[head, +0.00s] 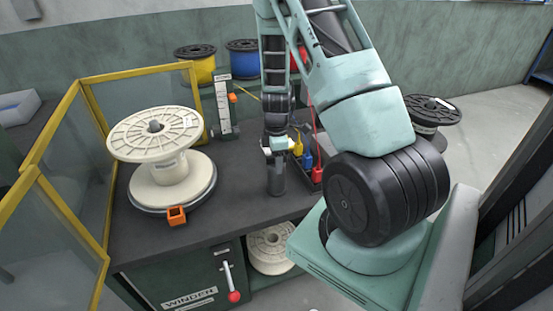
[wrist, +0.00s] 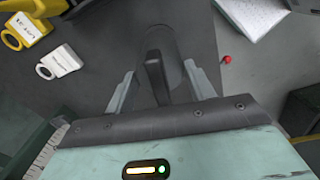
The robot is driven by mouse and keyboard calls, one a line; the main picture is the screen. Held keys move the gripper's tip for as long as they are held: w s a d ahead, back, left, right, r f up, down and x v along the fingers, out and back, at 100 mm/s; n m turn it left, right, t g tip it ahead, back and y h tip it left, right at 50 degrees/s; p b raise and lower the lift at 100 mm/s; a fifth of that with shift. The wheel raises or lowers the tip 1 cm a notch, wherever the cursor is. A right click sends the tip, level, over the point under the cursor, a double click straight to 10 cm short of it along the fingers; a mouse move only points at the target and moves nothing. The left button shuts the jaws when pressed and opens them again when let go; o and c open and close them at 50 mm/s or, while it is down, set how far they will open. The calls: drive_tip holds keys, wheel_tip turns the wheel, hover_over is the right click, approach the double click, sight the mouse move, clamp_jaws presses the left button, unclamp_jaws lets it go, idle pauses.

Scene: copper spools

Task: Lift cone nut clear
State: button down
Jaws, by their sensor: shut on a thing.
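The cone nut is a dark grey round body (head: 277,182) under my gripper (head: 275,155) in the head view. In the wrist view the nut (wrist: 158,70) sits between the two pale fingers of my gripper (wrist: 161,88), with a dark bar across its top. The fingers are shut on it. It is over the dark bench top, to the right of the cream spool (head: 150,134); I cannot tell whether its lower end touches the bench.
Yellow-framed guards (head: 72,125) stand left of and behind the spool. An orange block (head: 177,215) is at the base's front. A post with an orange knob (head: 223,105) stands behind. Yellow, blue and red tagged pieces (head: 307,160) are close right of my gripper. Bench is clear between spool and gripper.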

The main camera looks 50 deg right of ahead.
drive_tip(key=shift+r+p, duration=2.25)
drive_tip(key=shift+r, duration=1.1)
